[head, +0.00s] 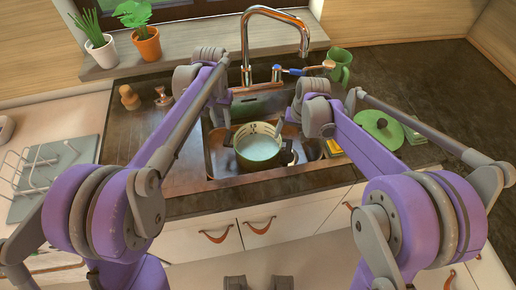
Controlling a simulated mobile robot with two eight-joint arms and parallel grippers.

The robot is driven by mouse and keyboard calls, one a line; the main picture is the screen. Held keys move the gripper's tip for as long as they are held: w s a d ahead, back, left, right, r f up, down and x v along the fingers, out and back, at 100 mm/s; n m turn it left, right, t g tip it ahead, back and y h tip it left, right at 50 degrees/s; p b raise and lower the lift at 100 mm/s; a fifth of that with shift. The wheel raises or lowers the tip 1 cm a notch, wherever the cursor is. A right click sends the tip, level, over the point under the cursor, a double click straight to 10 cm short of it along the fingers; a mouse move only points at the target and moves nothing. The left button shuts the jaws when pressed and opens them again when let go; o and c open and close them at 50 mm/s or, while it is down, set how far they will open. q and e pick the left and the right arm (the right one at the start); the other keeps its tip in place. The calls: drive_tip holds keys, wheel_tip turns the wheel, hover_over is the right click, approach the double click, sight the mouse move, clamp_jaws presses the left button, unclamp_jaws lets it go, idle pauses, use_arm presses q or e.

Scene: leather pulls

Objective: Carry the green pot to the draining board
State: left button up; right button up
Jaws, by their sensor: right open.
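The green pot (257,148) stands upright in the sink (222,165), with a pale inside and contents I cannot make out. The draining board (180,172) appears to be the bare metal surface left of the sink. My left gripper (228,137) points down at the pot's left side, by its handle; whether its fingers are shut on it is too small to tell. My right gripper (284,133) is open at the pot's right side, partly hidden by its own wrist. Contact with the right handle is unclear.
The tap (275,38) arches behind the pot. A wooden item (129,97) stands behind the draining board. A wire rack (42,165) is far left.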

sight(225, 143)
use_arm(q)
drive_tip(key=shift+f, duration=0.1)
use_arm(e)
drive_tip(key=shift+f, duration=0.1)
use_arm(q)
wheel_tip(225, 143, down, 11)
drive_tip(key=shift+r, duration=0.2)
use_arm(e)
drive_tip(key=f, duration=0.3)
drive_tip(key=w+a+f, duration=0.1)
drive_tip(key=f, duration=0.6)
drive_tip(key=shift+w+a+f, duration=0.15)
drive_tip(key=shift+a+f, duration=0.05)
use_arm(q)
clamp_jaws()
use_arm(e)
drive_tip(key=c, duration=0.6)
clamp_jaws()
